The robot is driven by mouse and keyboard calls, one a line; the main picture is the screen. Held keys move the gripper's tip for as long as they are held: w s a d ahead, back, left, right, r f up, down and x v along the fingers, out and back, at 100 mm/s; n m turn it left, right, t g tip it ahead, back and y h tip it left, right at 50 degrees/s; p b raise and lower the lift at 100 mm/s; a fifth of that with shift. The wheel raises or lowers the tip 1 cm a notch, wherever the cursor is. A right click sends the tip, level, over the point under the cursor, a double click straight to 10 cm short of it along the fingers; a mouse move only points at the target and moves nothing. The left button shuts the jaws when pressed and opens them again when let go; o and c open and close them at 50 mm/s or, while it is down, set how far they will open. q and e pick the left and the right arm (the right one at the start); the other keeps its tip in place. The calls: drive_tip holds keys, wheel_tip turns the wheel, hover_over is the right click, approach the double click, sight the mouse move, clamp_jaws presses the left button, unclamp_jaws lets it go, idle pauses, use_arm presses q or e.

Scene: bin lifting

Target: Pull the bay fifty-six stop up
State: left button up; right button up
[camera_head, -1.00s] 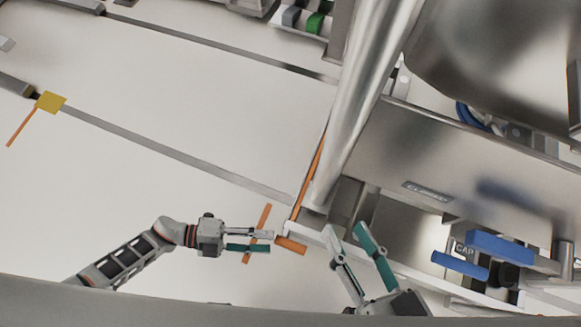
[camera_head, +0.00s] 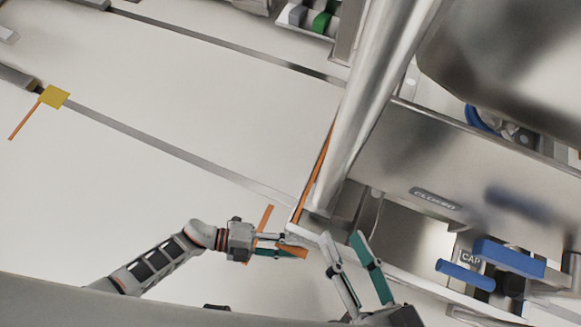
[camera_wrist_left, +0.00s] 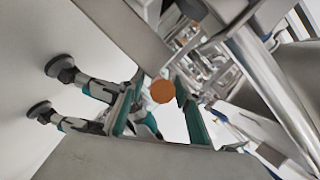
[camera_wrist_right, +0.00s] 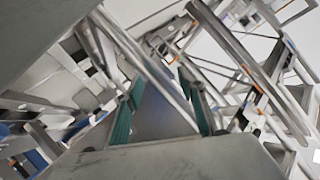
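A short orange handle (camera_head: 296,252) sticks out at the lower end of the metal frame in the head view. My left gripper (camera_head: 293,246) is open, its fingertips reaching along both sides of the handle. In the left wrist view the handle's round orange end (camera_wrist_left: 162,91) shows between the spread fingers, near their tips; contact cannot be told. My right gripper (camera_head: 344,237) is open and empty, just right of the handle. In the right wrist view its fingers (camera_wrist_right: 160,80) are apart with nothing held. No bay number is readable.
An orange strip (camera_head: 314,178) runs along the frame beside a thick metal post (camera_head: 366,110). A flat orange bar (camera_head: 262,228) lies by my left gripper. A blue handle (camera_head: 465,275) and a "CAP" label sit at right. The pale floor at left is largely clear.

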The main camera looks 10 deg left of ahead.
use_arm(q)
clamp_jaws()
drive_tip(key=shift+w+r, duration=0.1)
drive_tip(key=shift+r, duration=0.15)
drive_tip(key=r+p, duration=0.1)
drive_tip(key=r, duration=0.1)
drive_tip(key=r+p, duration=0.4)
drive_tip(key=shift+w+r, duration=0.25)
drive_tip(key=shift+r, duration=0.1)
drive_tip(key=shift+s+r, duration=0.1)
drive_tip(key=shift+r, duration=0.1)
drive_tip(key=shift+s, duration=0.15)
drive_tip(key=shift+o, duration=1.6)
unclamp_jaws()
use_arm(e)
drive_tip(key=w+d+r+n+h, duration=0.1)
drive_tip(key=w+d+n, duration=0.1)
drive_tip(key=d+n, duration=0.3)
drive_tip(key=shift+d+g, duration=0.3)
drive_tip(key=shift+d, duration=0.2)
use_arm(q)
drive_tip(key=shift+s+a, duration=0.1)
use_arm(e)
drive_tip(key=shift+r, duration=0.1)
